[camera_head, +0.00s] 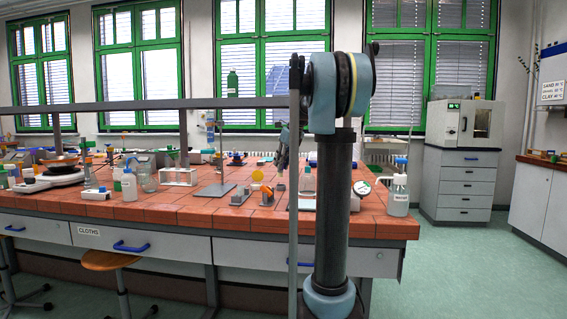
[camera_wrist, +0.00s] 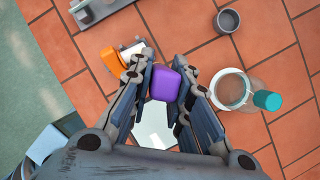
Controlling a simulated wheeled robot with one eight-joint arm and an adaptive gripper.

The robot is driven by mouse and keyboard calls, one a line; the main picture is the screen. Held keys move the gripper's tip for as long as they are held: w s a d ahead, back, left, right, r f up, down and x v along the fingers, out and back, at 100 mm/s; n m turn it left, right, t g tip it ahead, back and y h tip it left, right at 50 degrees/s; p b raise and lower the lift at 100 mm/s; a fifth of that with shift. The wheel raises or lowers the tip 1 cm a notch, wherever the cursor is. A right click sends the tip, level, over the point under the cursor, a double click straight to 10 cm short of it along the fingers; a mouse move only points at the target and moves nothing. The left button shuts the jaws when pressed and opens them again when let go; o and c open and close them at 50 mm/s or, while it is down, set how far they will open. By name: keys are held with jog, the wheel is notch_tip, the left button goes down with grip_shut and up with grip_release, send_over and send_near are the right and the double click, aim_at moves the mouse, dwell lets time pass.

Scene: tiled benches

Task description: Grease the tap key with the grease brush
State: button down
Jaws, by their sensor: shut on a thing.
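My gripper (camera_wrist: 166,80) is shut on a purple block-like thing, seen end-on in the wrist view. I take it to be the end of the grease brush (camera_wrist: 165,84). Its lower part and any bristles are hidden. The gripper is above the tiled bench top. In the head view it is small and partly hidden by my own arm. I cannot make out the tap key for certain in either view. An orange and white thing (camera_wrist: 111,61) lies on the tiles just left of the fingers.
A round container with a teal part (camera_wrist: 267,100) stands right of my gripper; a grey cup (camera_wrist: 228,20) is beyond it. A grey block-like fixture (camera_wrist: 92,12) is at the upper left. A white wash bottle (camera_head: 398,195) stands near the bench's right end. The aisle floor is clear.

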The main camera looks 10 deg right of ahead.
jog(key=shift+w+a+f, duration=0.15)
jog(key=shift+a+f, duration=0.55)
jog(key=shift+f, duration=0.15)
jog(key=shift+w+a+f, duration=0.15)
jog(key=shift+a+f, duration=0.55)
jog(key=shift+f, duration=0.1)
jog(key=shift+w+a+f, duration=0.15)
jog(key=shift+a+f, duration=0.35)
jog(key=shift+f, duration=0.1)
dwell(4.5)
